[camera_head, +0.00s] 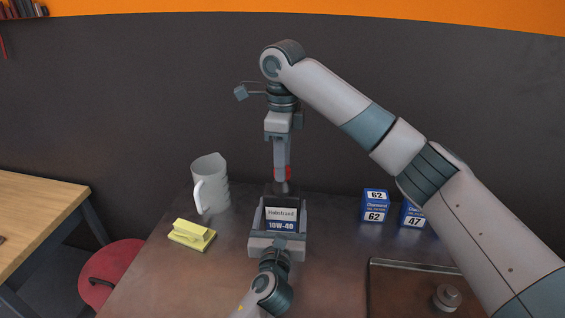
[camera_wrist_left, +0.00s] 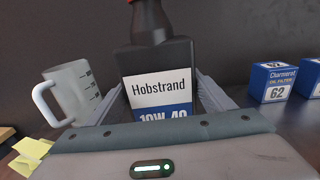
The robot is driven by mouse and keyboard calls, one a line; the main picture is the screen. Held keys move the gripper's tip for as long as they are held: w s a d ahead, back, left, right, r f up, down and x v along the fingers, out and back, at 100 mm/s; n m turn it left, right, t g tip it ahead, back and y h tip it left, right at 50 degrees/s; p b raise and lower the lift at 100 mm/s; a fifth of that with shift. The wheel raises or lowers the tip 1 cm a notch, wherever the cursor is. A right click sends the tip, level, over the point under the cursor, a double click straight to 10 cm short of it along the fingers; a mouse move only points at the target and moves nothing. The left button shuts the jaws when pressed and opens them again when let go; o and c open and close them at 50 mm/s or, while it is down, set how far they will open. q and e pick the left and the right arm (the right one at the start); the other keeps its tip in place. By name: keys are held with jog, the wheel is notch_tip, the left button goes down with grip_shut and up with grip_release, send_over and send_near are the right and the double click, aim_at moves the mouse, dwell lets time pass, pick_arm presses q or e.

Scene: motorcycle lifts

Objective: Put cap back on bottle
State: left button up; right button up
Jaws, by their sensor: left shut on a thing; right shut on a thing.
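A dark bottle with a white and blue "Hobstrand 10W-40" label (camera_head: 281,213) stands upright on the dark bench. My left gripper (camera_head: 280,222) is shut on the bottle's body from the front, one finger on each side; the bottle also fills the middle of the left wrist view (camera_wrist_left: 160,75). My right gripper (camera_head: 282,171) points straight down over the bottle and is shut on the red cap (camera_head: 283,174). The cap is at the top of the bottle's neck; a bit of red shows there in the left wrist view. I cannot tell whether it is seated.
A grey measuring jug (camera_head: 211,185) stands left of the bottle, with a yellow folded cloth or pad (camera_head: 191,235) before it. Blue oil filter boxes (camera_head: 375,206) stand at the right. A brown tray (camera_head: 410,290) with a metal knob-like part (camera_head: 446,297) lies front right.

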jog(key=shift+m, duration=1)
jog(key=o, duration=1)
jog(key=shift+r, duration=2.25)
jog(key=shift+c, duration=0.3)
